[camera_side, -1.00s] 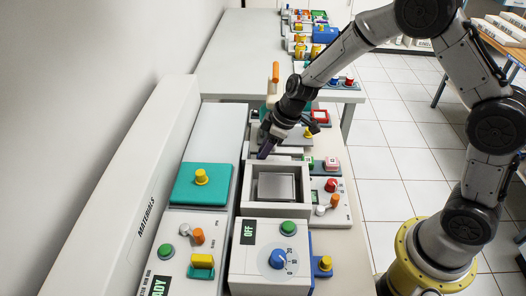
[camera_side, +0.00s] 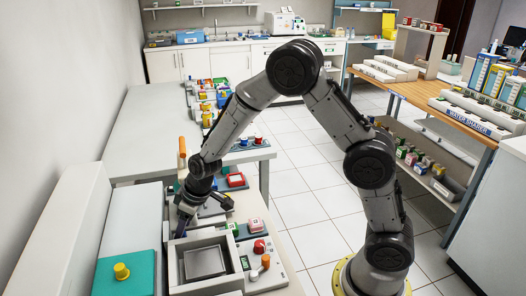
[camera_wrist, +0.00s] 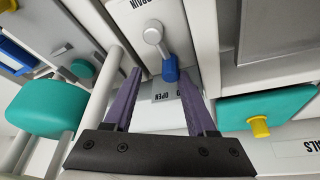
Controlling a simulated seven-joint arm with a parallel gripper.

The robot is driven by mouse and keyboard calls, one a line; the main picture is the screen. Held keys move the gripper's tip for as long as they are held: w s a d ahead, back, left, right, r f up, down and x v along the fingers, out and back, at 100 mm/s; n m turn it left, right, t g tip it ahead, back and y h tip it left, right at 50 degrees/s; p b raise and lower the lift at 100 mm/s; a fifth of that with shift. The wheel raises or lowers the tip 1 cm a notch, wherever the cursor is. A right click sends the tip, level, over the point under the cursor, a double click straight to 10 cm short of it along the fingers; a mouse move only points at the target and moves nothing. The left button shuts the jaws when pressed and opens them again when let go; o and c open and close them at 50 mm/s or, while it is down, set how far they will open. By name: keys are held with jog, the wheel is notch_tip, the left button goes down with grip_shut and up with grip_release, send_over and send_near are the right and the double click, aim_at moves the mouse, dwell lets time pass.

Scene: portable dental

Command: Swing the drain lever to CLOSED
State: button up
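The drain lever (camera_wrist: 170,70) shows in the wrist view, with a round grey pivot, a grey arm and a blue tip. A DRAIN label is above it. A plate marked OPEN (camera_wrist: 161,96) lies just below the blue tip; other lettering beside it is partly covered by a finger. My gripper (camera_wrist: 160,72) has two purple fingers spread apart, with the blue tip between them in the picture. I cannot tell whether they touch it. In the side view my gripper (camera_side: 181,228) points down behind the grey square basin (camera_side: 204,262); the lever cannot be made out there.
A teal block with a yellow knob (camera_side: 122,271) stands left of the basin. A panel with a red knob (camera_side: 259,246) is to its right. An orange-topped upright handle (camera_side: 182,146) rises close behind my gripper. In the wrist view, teal parts (camera_wrist: 47,112) flank the fingers.

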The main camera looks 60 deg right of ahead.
jog(key=shift+w+d+m+h, duration=0.15)
jog(key=shift+d+m+h, duration=0.15)
jog(key=shift+m, duration=0.5)
jog(key=shift+w+d+m+h, duration=0.2)
jog(key=shift+m+h, duration=0.1)
jog(key=shift+m, duration=0.5)
jog(key=s+d+r+t, duration=0.1)
jog(key=s+r, duration=0.3)
jog(key=r, duration=0.6)
jog(key=s+d+r+t, duration=0.15)
jog(key=s+r, duration=0.25)
jog(key=r, duration=0.6)
jog(key=s+d+r, duration=0.1)
jog(key=s+r, duration=0.1)
jog(key=s, duration=0.4)
jog(key=s+d+r+m, duration=0.1)
jog(key=s+d+r, duration=0.1)
jog(key=s, duration=0.4)
jog(key=shift+s+d+r, duration=0.25)
jog(key=shift+r, duration=0.05)
jog(key=shift+t, duration=0.25)
jog(key=shift+c, duration=1.4)
jog(key=shift+m, duration=0.3)
